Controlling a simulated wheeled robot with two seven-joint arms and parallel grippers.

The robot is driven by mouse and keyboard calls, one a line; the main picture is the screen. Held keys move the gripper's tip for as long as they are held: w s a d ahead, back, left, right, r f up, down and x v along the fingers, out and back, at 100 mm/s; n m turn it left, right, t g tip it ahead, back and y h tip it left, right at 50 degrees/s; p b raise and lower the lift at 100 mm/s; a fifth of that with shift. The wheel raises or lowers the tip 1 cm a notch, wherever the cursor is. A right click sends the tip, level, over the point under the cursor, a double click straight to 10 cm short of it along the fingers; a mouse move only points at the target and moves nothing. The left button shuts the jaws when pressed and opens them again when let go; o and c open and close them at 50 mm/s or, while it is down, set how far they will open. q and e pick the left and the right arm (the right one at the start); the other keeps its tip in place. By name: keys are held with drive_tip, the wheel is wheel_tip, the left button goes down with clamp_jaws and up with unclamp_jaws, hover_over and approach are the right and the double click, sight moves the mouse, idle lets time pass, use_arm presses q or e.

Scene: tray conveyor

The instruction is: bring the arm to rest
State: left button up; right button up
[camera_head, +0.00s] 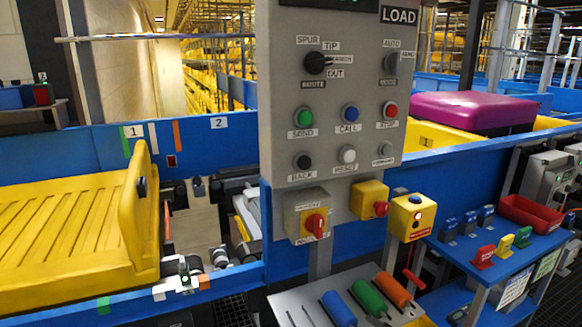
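Neither of my grippers shows in the head view, and I cannot make out either arm. A grey control panel (344,85) marked LOAD stands upright in the middle. It carries a dark selector knob (317,63) at upper left, a second knob (391,63) at upper right, and green (303,117), blue (351,113) and red (390,110) buttons. Below are black (303,161) and white (348,154) buttons. Nothing touches the panel in this view.
A yellow tray (70,235) sits on the conveyor at left. A purple load (470,110) lies at right behind the blue rail (440,166). Red rotary switches (316,225) sit below the panel. Colored handles (338,308) stand on a grey shelf. A blue cart (520,262) holds a red bin (530,213).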

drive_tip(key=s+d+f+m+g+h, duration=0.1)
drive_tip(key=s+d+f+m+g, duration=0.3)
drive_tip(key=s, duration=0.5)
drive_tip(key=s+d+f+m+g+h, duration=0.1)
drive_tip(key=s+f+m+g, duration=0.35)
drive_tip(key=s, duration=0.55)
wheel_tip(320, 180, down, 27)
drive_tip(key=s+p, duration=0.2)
drive_tip(key=p, duration=0.2)
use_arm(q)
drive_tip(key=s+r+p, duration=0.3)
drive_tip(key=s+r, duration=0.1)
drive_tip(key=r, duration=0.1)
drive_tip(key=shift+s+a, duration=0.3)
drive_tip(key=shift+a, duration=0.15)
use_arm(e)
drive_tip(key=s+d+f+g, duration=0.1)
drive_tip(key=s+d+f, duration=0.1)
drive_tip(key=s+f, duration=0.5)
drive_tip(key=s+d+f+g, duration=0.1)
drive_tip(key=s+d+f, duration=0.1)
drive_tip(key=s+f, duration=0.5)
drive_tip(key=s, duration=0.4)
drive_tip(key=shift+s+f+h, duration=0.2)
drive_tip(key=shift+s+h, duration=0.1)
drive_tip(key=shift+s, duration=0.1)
